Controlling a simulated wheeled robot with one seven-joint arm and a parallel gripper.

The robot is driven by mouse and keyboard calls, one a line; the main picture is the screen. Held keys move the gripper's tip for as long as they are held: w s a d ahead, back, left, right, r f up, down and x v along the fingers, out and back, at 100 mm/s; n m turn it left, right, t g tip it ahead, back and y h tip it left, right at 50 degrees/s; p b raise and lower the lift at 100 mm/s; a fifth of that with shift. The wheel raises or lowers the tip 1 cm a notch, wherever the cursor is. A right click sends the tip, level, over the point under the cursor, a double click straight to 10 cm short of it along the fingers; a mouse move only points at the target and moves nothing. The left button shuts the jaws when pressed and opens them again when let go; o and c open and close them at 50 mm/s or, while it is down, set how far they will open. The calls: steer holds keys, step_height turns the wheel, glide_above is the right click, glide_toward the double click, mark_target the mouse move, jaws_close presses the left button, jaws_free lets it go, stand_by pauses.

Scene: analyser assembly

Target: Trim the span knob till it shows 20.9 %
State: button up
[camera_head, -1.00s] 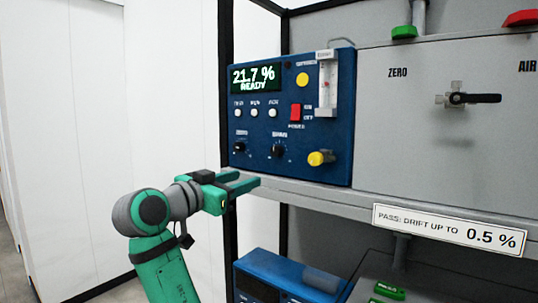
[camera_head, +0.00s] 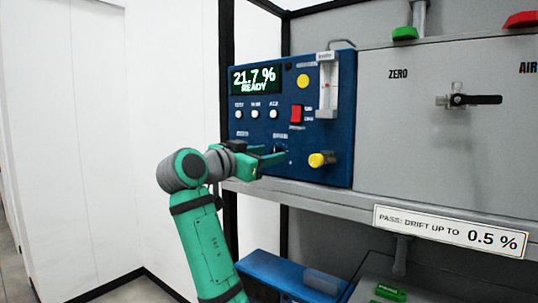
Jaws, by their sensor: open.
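The blue analyser panel (camera_head: 330,150) stands on the shelf, and its display (camera_head: 256,79) reads 21.7 % and READY. The span knob (camera_head: 279,149) is a small black knob low on the panel, now mostly hidden by my gripper. My gripper (camera_head: 282,154) is open, with its green fingers reaching to the panel at the span knob. I cannot tell whether the fingers touch the knob. The zero knob, to its left, is hidden behind my gripper.
A yellow knob (camera_head: 318,159) sticks out to the right of my gripper. A red switch (camera_head: 296,114), a yellow button (camera_head: 303,81) and a flow tube (camera_head: 327,88) are above. The shelf edge (camera_head: 330,195) runs below. A grey panel with a black-handled valve (camera_head: 475,99) is at right.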

steer(key=shift+w+d, duration=0.35)
steer(key=shift+w, duration=0.1)
steer(key=c, duration=1)
steer(key=shift+c, duration=0.2)
